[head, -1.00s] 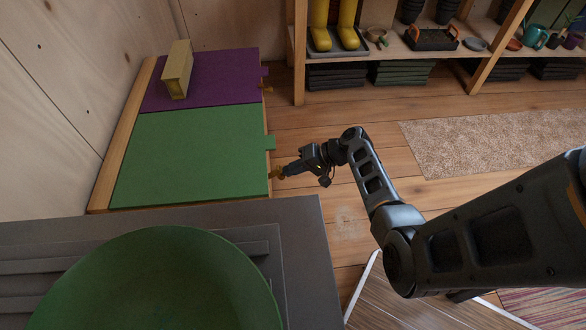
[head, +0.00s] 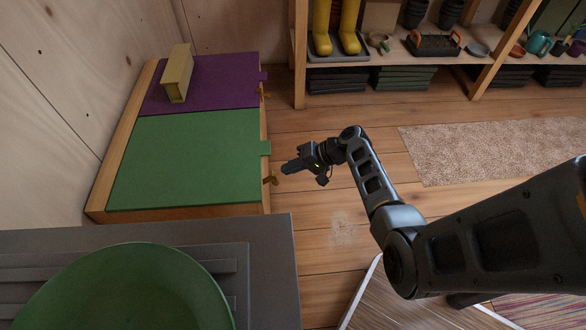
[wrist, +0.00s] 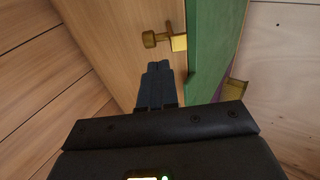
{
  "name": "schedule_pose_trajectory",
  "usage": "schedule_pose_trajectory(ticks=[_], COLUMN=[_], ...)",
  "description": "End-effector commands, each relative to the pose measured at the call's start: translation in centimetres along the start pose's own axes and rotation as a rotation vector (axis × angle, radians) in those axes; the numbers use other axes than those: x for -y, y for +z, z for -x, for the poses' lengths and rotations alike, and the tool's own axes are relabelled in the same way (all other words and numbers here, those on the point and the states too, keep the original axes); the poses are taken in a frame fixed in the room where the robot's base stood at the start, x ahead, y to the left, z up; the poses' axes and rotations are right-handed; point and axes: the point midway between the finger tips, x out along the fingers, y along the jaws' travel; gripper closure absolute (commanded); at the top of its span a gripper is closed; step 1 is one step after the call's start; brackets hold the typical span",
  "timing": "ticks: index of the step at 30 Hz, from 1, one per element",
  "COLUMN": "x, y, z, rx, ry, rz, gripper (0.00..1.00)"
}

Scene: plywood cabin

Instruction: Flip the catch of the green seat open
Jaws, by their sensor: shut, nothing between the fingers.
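The green seat (head: 185,160) is a flat green lid on a wooden box against the left wall, and it lies closed in the head view. Its small brass catch (head: 270,181) is on the box's right-hand front face, near a green tab. In the wrist view the catch (wrist: 165,40) shows a round knob on a short stem and a square plate beside the green lid edge. My gripper (head: 285,169) is shut and empty, just right of the catch. In the wrist view its fingertips (wrist: 158,67) are a little short of the catch, apparently not touching it.
A purple seat (head: 215,78) with its own catch adjoins behind, bearing a yellowish block (head: 177,75). A grey counter (head: 272,260) with a green bowl (head: 130,290) is in front. Shelves (head: 390,45) stand at the back.

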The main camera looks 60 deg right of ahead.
Motion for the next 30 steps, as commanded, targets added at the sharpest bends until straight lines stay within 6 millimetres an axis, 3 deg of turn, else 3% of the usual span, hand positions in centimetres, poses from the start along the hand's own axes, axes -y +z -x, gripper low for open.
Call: schedule_pose_trajectory(ticks=[2,21,30], x=[0.6,-0.8,-1.0], y=[-0.2,-0.1,-0.1], z=[0.2,9.2,10.2], rx=[0.000,-0.002,-0.002], ry=[0.001,0.005,0.004], rz=[0.000,-0.005,-0.004], gripper=[1.00,1.00,1.00])
